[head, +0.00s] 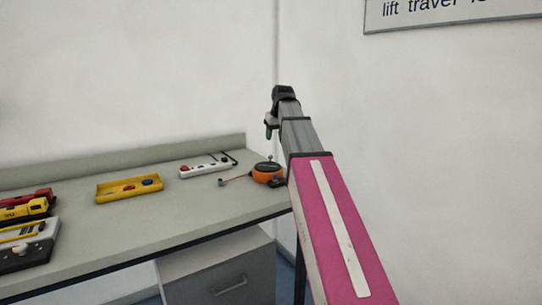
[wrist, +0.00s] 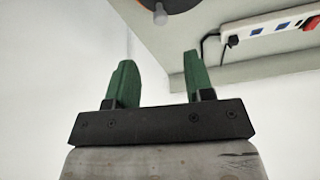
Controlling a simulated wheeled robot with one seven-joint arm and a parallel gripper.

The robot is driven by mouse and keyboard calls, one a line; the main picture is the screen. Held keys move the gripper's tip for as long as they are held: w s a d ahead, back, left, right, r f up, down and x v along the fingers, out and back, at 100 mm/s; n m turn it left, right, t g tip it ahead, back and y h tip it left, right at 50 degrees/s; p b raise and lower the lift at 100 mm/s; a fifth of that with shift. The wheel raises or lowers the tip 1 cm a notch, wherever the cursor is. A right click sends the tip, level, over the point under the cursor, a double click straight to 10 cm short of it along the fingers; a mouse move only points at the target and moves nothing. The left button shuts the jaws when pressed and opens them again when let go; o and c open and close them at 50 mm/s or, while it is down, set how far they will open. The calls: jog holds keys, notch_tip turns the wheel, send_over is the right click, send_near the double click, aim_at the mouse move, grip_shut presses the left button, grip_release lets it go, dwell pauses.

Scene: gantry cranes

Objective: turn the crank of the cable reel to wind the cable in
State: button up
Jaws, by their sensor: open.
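An orange and black cable reel (head: 267,174) sits at the right end of the grey bench in the head view, with a short cable (head: 236,179) running out to its left to a small plug (head: 221,183). Part of the dark and orange reel shows at the top of the wrist view, with a pale knob (wrist: 160,14) sticking out that looks like the crank handle. My gripper (head: 268,131) is above the bench near the reel. In the wrist view my gripper's green fingers (wrist: 158,75) are apart with nothing between them. The knob is beyond the fingertips, not touching them.
A yellow tray (head: 130,189) with small parts, and yellow and red tools (head: 27,207), lie farther left on the bench (head: 80,240). A wall stands behind and to the right.

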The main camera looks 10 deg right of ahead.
aim_at(271, 156)
jog(key=shift+n, duration=0.5)
jog(key=x, duration=1)
jog(key=shift+w+f, duration=0.2)
jog(key=shift+f, duration=0.05)
grip_shut()
